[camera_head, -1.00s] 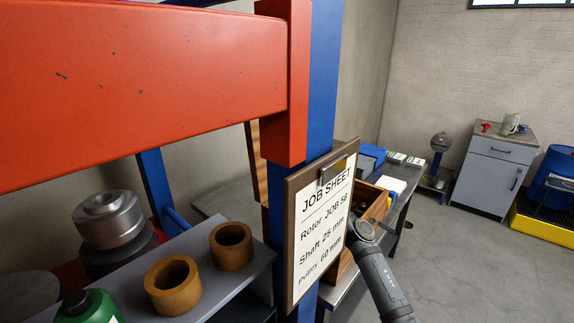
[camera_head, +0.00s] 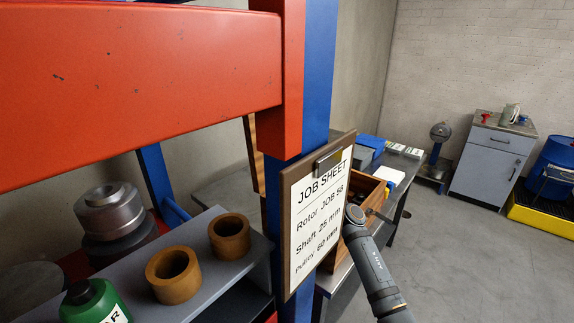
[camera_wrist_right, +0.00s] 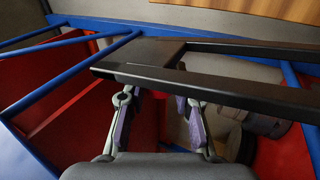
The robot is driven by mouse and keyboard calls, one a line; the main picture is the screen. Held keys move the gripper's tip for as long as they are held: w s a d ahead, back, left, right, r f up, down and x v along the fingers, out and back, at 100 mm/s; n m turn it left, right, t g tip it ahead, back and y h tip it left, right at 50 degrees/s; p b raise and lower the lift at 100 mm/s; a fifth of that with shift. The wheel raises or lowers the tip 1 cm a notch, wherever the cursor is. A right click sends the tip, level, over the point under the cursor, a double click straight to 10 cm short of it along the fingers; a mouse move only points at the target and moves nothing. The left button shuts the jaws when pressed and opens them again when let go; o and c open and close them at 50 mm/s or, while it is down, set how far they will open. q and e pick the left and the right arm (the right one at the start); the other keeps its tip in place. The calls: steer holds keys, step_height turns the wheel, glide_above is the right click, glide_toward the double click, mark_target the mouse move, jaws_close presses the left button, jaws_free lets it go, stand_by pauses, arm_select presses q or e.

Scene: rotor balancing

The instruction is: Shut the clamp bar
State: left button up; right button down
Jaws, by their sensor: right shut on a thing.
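A black bar frame (camera_wrist_right: 215,88) crosses the right wrist view, with two long arms joined by a short crosspiece at the left. It may be the clamp bar; the views do not settle this. My right gripper (camera_wrist_right: 158,110) has its purple-padded fingers at the near arm of this frame, one finger each side of a gap. It is shut on the black bar, though the bar hides the fingertips. In the head view only a grey link of my right arm shows, beside the job sheet; the gripper is not visible there. My left gripper is in neither view.
A grey shelf (camera_head: 215,265) holds two brown rings (camera_head: 172,275) and a green bottle (camera_head: 95,303). Open floor (camera_head: 455,260) lies to the right.

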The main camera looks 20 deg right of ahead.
steer(key=shift+w+d+r+m, duration=0.15)
steer(key=shift+w+d+m, duration=0.15)
steer(key=shift+d, duration=0.15)
steer(key=w+d+f+m+t+h, duration=0.1)
steer(key=w+d+m+h, duration=0.2)
steer(key=w+d+m, duration=0.2)
steer(key=w+d+f+m+t+h, duration=0.1)
steer(key=w+d+m+h, duration=0.2)
steer(key=d, duration=0.6)
steer(key=shift+w+d+m+t, duration=0.15)
steer(key=shift+w+m+t, duration=0.25)
steer(key=shift+w+m, duration=0.75)
steer(key=shift+s+f+m, duration=0.1)
steer(key=shift+s+m, duration=0.15)
